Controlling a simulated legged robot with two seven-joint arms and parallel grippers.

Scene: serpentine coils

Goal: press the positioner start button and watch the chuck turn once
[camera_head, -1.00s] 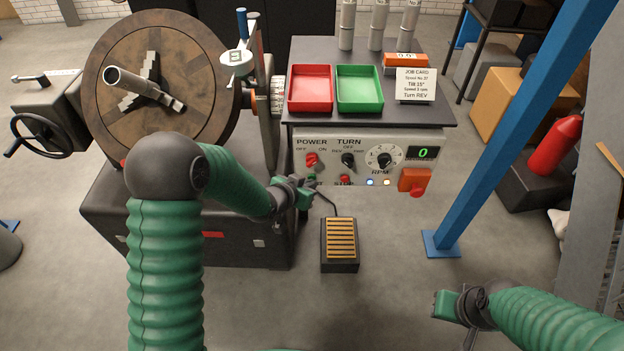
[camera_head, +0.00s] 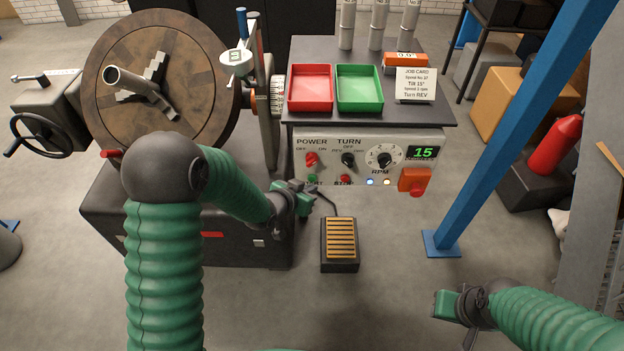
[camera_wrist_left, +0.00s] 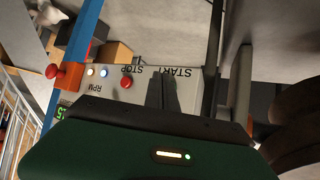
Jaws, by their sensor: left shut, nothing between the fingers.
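The chuck (camera_head: 190,75) is a large brown disc with grey jaws and a pipe stub, at the left in the head view. The control panel (camera_head: 325,142) is right of it. The green start button (camera_head: 312,178) shows at the panel's lower left. The red stop button (camera_head: 345,179) is beside it and also shows in the wrist view (camera_wrist_left: 126,82). The speed display (camera_head: 422,153) reads 15. My left gripper (camera_head: 310,198) is shut and empty, just below the start button and apart from it. My right gripper (camera_head: 448,304) is at the lower right; its finger gap is unclear.
A foot pedal (camera_head: 340,245) stands on the floor below the panel. A blue post (camera_head: 490,135) rises at the right. Red (camera_head: 310,88) and green (camera_head: 360,88) trays and a job card (camera_head: 416,85) sit on the panel top. The floor between pedal and post is clear.

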